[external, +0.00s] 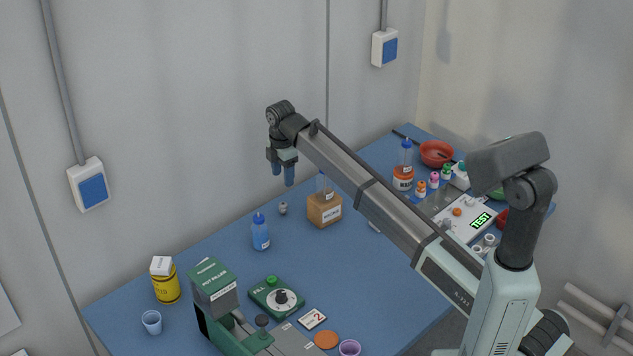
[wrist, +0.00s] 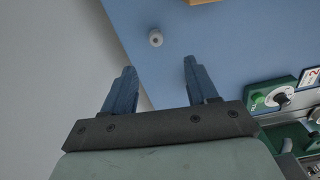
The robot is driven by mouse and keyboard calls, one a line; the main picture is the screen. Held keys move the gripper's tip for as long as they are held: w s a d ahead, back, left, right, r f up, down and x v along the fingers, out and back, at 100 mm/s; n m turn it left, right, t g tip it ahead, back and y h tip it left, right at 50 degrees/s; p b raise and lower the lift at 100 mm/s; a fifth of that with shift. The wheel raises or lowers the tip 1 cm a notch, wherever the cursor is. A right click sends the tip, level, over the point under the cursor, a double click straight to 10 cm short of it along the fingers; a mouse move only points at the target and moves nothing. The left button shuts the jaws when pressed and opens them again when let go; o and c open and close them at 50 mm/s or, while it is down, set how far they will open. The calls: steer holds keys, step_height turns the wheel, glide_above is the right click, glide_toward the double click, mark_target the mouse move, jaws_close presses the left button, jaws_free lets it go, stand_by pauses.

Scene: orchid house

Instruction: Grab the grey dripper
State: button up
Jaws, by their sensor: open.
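A small pale grey round piece, which looks like the grey dripper (external: 283,208), stands alone on the blue table near the back wall. In the wrist view the same grey dripper (wrist: 156,38) lies beyond the fingertips, roughly in line with the gap between them. My gripper (external: 283,178) hangs above the table, over the dripper's area and clear of it. In the wrist view my gripper (wrist: 160,68) has its two blue-grey fingers spread, with nothing between them.
A cardboard box (external: 325,211) with a bottle stands right of the dripper, and a blue bottle (external: 260,233) stands in front left. A green device with a dial (external: 277,297) and a pot filler (external: 213,290) are nearer the front. The wall (external: 200,130) is close behind.

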glide_above(283, 204)
steer(key=f, duration=0.7)
steer(key=shift+s+d+f, duration=0.2)
steer(key=shift+w+a+f, duration=0.1)
steer(key=shift+w+f, duration=0.05)
steer(key=shift+f, duration=1.4)
steer(key=shift+w+a+f, duration=0.1)
steer(key=shift+w+f, duration=0.05)
steer(key=shift+f, duration=1.35)
jaws_close()
